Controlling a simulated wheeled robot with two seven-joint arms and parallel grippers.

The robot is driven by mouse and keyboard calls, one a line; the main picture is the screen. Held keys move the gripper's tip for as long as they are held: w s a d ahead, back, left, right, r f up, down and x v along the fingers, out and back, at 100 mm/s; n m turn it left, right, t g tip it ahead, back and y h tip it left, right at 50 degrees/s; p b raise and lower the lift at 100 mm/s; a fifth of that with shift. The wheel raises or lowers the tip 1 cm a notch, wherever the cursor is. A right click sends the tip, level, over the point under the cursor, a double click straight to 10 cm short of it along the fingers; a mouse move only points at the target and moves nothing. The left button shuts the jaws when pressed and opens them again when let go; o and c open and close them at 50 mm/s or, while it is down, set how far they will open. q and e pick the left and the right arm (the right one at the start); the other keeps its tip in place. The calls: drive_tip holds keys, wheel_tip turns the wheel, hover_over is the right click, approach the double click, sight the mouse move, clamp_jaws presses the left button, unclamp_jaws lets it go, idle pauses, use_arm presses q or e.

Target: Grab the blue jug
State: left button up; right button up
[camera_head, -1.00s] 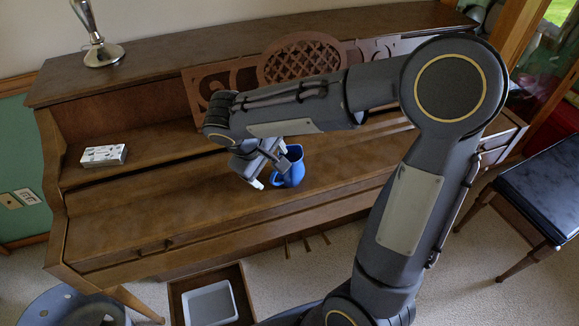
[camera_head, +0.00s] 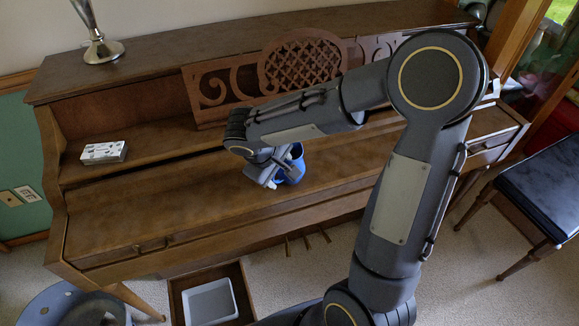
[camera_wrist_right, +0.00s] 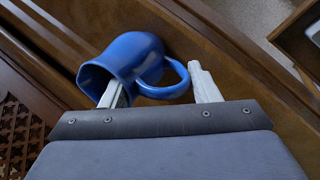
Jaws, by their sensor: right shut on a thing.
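The blue jug (camera_head: 297,163) stands on the closed piano lid, partly hidden behind my right gripper (camera_head: 277,178) in the head view. In the right wrist view, the jug (camera_wrist_right: 137,52) shows its open mouth at the left and its loop handle at the right. My right gripper (camera_wrist_right: 158,85) is shut on the jug. One pale finger is at the mouth, seemingly inside it, and the other is on the outer side of the handle. My left gripper is not in view.
The piano lid (camera_head: 150,215) is clear around the jug. A carved music stand (camera_head: 290,70) rises behind it. A small white box (camera_head: 104,152) and a metal lamp base (camera_head: 102,50) are at the left. A drawer with a grey tray (camera_head: 210,302) is below; a black bench (camera_head: 545,190) is at the right.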

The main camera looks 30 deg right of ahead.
drive_tip(key=c, duration=0.6)
drive_tip(key=shift+r, duration=0.2)
drive_tip(key=shift+r, duration=1.35)
drive_tip(key=shift+s+a+r, duration=0.1)
drive_tip(key=shift+r, duration=0.2)
drive_tip(key=shift+s+a+r+p, duration=0.15)
drive_tip(key=shift+s+a+r, duration=0.95)
drive_tip(key=shift+s+r, duration=0.65)
drive_tip(key=shift+s+a+r+p, duration=0.2)
drive_tip(key=shift+s+a+r, duration=1.05)
drive_tip(key=shift+s, duration=0.95)
drive_tip(key=shift+s+a+r+p, duration=0.15)
drive_tip(key=shift+s+a+r, duration=0.85)
drive_tip(key=shift+s+r, duration=0.8)
drive_tip(key=shift+s+f, duration=0.15)
drive_tip(key=shift+s, duration=0.05)
